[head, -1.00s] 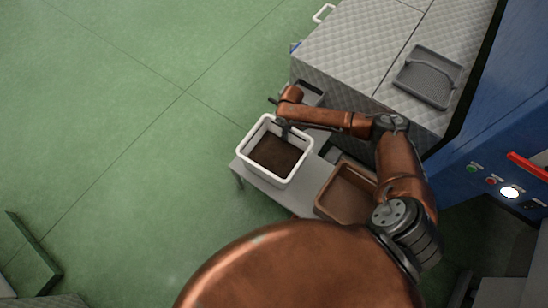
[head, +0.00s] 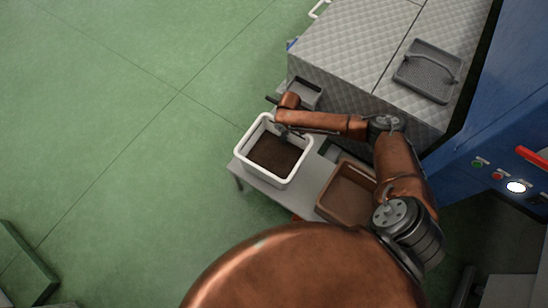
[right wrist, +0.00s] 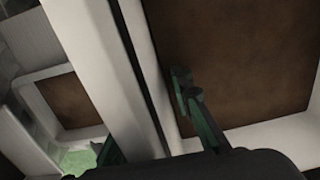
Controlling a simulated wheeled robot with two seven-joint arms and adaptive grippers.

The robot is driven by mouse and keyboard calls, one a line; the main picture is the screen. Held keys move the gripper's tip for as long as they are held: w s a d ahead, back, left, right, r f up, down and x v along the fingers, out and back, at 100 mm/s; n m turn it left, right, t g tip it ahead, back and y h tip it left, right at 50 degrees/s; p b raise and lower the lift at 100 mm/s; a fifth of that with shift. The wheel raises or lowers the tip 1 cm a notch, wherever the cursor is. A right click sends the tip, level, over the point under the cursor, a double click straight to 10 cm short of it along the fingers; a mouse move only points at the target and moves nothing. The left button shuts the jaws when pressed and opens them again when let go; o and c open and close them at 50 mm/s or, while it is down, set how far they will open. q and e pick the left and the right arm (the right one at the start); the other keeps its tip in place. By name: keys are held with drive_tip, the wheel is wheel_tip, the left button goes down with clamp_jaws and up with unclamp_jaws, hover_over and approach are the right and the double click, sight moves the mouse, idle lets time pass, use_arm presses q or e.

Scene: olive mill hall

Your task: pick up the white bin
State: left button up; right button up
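The white bin (head: 297,170) stands upright on a low grey table in the head view, with a dark brown mass inside. My right gripper (head: 284,132) is at the bin's far wall, with its fingers pointing down. In the right wrist view, the white wall (right wrist: 95,75) runs between the two fingers of the right gripper (right wrist: 148,122). One green finger is inside the bin over the brown contents. The other is outside and mostly hidden behind the rim. The fingers look spread around the wall; whether they touch it is unclear. My left gripper is not in view.
The low grey table (head: 262,190) also holds a brown tray (head: 343,193), right of the bin. A small grey container (head: 306,92) is beyond the bin, beside a quilted grey machine (head: 345,50) with a dark tray (head: 428,70) on top. The green floor at left is mostly clear.

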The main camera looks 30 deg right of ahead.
clamp_jaws()
idle(0.6)
drive_tip(key=shift+w+r, duration=0.1)
